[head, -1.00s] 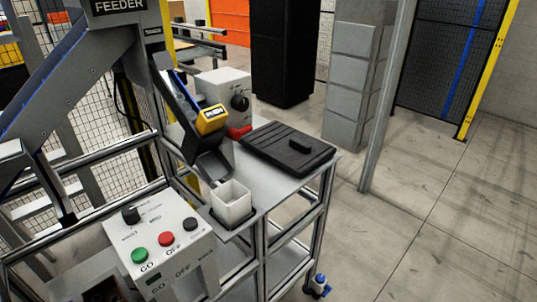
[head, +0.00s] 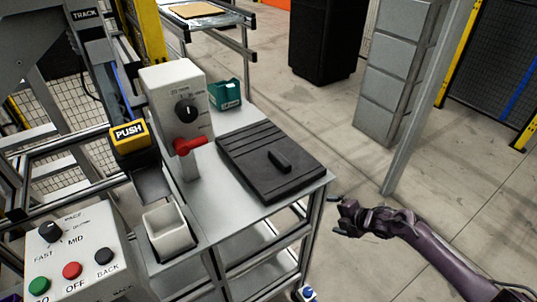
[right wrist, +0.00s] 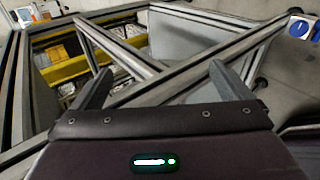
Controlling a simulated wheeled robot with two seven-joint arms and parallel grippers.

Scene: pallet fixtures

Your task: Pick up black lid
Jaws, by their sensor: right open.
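The black lid (head: 250,165) lies flat on the grey metal table in the head view, with a raised bar handle (head: 280,161) on its top. My right gripper (head: 340,214) is to the right of the table's corner, apart from the lid, with its arm coming in from the lower right. In the right wrist view its two fingers (right wrist: 155,85) stand wide apart with nothing between them. The lid cannot be made out in the right wrist view. My left gripper is not in view.
Left of the lid stand a grey control box with a red lever (head: 190,146), a yellow PUSH block (head: 129,136) and a white square cup (head: 168,233). A green bin (head: 226,94) sits behind. A metal post (head: 414,110) rises at the right.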

